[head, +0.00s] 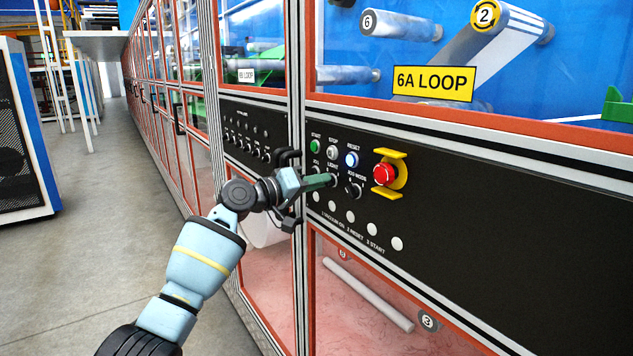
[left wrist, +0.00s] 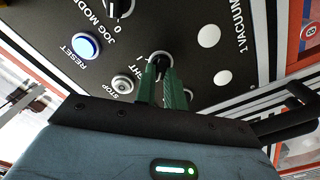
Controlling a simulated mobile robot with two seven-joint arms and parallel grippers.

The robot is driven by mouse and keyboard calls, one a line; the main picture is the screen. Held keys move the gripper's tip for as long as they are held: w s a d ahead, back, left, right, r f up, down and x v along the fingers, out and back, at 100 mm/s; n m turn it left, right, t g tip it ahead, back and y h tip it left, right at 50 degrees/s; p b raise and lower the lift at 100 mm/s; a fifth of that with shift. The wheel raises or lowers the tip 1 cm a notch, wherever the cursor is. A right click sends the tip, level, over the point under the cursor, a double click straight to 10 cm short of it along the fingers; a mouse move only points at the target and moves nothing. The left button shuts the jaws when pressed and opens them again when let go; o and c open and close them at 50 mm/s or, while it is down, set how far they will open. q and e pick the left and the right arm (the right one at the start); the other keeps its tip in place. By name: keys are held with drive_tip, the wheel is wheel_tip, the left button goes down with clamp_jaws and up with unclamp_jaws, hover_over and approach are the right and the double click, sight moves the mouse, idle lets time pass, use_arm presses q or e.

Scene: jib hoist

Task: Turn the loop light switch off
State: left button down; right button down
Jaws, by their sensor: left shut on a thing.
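The light switch (head: 335,179) is a small black rotary knob on the black control panel under the 6A LOOP sign (head: 433,84). My left gripper (head: 329,180) reaches it from the left, with its green fingers shut on the knob. In the left wrist view the knob (left wrist: 161,59) sits between the tips of the green fingers (left wrist: 164,72), next to a partly covered label ending in "GHT". The fingers hide much of the knob, so I cannot tell which way it points. My right gripper is not in view.
Nearby are the green start button (head: 315,146), blue reset button (head: 352,159), jog mode knob (head: 353,190) and red emergency stop (head: 384,174) with yellow guards. A black handle (head: 289,158) stands close to my gripper. The floor at left is clear.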

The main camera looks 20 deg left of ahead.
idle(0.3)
use_arm(q)
drive_tip(key=c, duration=1.5)
unclamp_jaws()
drive_tip(key=shift+v, duration=3.9)
